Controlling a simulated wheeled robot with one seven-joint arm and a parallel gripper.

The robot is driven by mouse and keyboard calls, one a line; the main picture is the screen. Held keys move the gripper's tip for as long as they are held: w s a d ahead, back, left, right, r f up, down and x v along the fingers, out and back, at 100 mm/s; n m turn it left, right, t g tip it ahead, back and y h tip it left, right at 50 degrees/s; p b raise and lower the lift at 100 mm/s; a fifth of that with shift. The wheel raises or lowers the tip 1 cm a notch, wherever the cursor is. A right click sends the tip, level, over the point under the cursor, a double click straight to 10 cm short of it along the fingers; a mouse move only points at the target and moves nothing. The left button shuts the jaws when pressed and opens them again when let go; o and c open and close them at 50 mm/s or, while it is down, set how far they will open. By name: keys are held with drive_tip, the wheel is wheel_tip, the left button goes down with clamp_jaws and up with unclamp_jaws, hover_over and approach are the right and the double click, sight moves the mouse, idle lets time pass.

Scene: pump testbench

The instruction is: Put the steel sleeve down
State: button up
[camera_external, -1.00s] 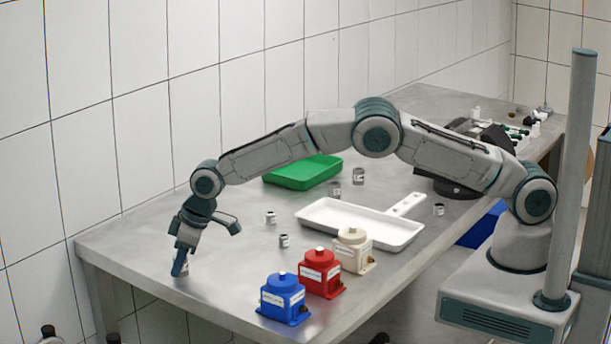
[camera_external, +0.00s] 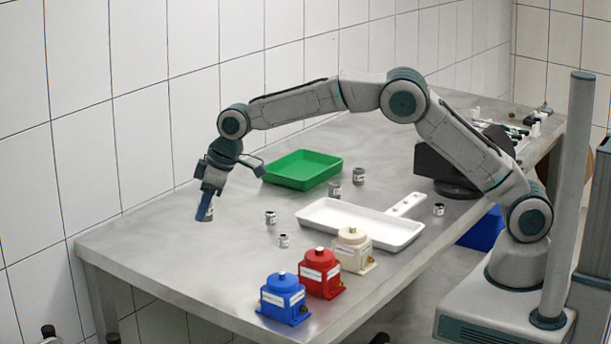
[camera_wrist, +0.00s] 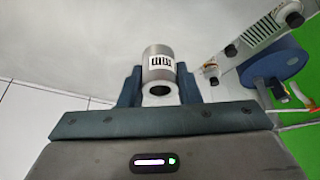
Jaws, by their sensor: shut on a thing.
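My gripper (camera_external: 205,208) is over the left part of the steel table (camera_external: 150,245) in the external view, pointing down. In the wrist view my gripper (camera_wrist: 160,88) is shut on a steel sleeve (camera_wrist: 158,70), a grey cylinder with a white label with black marks and an open bore. In the external view the sleeve (camera_external: 208,214) shows small at the fingertips, partly hidden by them. I cannot tell whether it touches the table.
Several similar small metal cylinders stand to the right, the nearest one (camera_external: 270,217) apart from my gripper. A green tray (camera_external: 303,184), a white tray (camera_external: 410,238), and blue (camera_external: 284,300), red (camera_external: 320,275) and cream (camera_external: 353,252) pump-like units stand on the table. The table's left is bare.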

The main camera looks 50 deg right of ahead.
drive_tip(key=shift+d+r, duration=0.35)
drive_tip(key=shift+d, duration=0.25)
drive_tip(key=shift+d+r, duration=0.35)
drive_tip(key=shift+d, duration=0.2)
drive_tip(key=w+d+m+h, duration=0.1)
drive_tip(key=w+d+m, duration=0.2)
drive_tip(key=d, duration=0.6)
drive_tip(key=w+d+m+h, duration=0.1)
drive_tip(key=w+d+m, duration=0.15)
drive_tip(key=d, duration=0.65)
drive_tip(key=m+g+h+p, duration=0.1)
drive_tip(key=m+h, duration=0.3)
drive_tip(key=m, duration=0.9)
hover_over(376, 170)
drive_tip(key=s+a, duration=0.1)
wheel_tip(376, 170, down, 6)
drive_tip(key=shift+a+f, duration=0.15)
drive_tip(key=shift+f, duration=0.1)
drive_tip(key=shift+h, duration=0.3)
drive_tip(key=shift+f+p, duration=0.5)
drive_tip(key=shift+f, duration=1.65)
